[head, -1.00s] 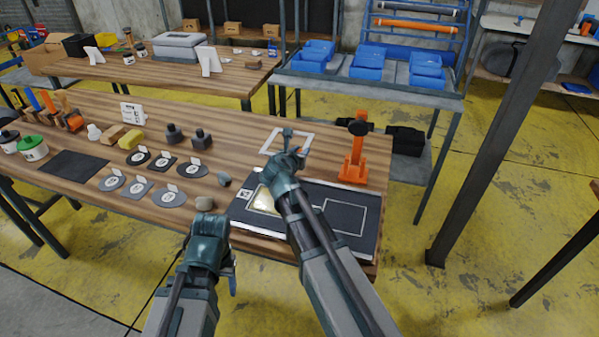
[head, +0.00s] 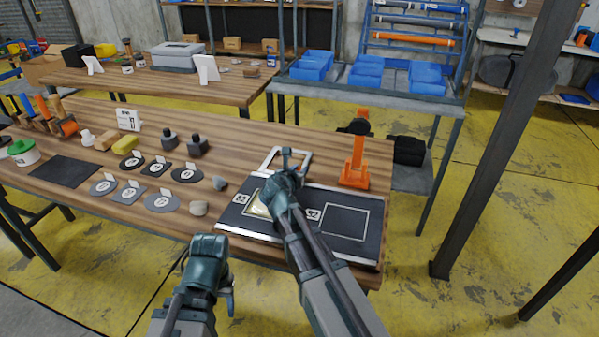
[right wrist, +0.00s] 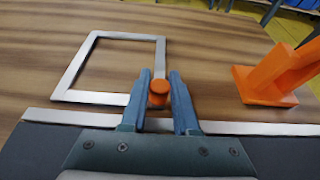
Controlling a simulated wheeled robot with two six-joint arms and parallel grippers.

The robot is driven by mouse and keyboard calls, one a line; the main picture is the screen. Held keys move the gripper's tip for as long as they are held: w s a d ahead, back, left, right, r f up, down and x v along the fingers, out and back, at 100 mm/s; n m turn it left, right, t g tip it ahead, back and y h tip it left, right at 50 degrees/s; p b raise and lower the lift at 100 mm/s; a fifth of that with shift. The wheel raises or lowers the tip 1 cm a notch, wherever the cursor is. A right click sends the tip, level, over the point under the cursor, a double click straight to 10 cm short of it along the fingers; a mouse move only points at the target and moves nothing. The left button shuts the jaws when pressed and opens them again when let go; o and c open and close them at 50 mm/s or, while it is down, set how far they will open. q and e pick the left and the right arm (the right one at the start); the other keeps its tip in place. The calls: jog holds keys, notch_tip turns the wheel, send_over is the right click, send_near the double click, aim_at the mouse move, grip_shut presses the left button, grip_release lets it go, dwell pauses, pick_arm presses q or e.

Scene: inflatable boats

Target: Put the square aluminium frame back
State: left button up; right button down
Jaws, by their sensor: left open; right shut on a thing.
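The square aluminium frame (right wrist: 82,66) is a thin silver square outline in the right wrist view, with an orange knob (right wrist: 158,91) by its near right corner. My right gripper (right wrist: 160,88) is shut around this knob. In the head view the frame (head: 264,160) shows just beyond the black mat (head: 282,238), partly hidden by my right gripper (head: 288,168). I cannot tell whether it touches the table. The mat has a pale square outline (head: 368,228) at right and a brass-coloured square (head: 258,207) at left. My left gripper (head: 228,292) is open and low, in front of the table.
An orange stand (head: 354,172) is on the table right of the frame. The wooden table (head: 235,170) has free room behind the mat.

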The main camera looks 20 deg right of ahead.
jog(key=shift+f, duration=0.15)
jog(key=c, duration=0.7)
grip_release()
jog(key=shift+o, duration=0.2)
jog(key=shift+s+a+r, duration=0.1)
jog(key=shift+s+r, duration=0.1)
jog(key=shift+r, duration=0.1)
jog(key=p+v, duration=0.4)
jog(key=v, duration=0.7)
jog(key=shift+s+a+p, duration=0.15)
jog(key=shift+s+p, duration=0.05)
jog(key=shift+p, duration=0.1)
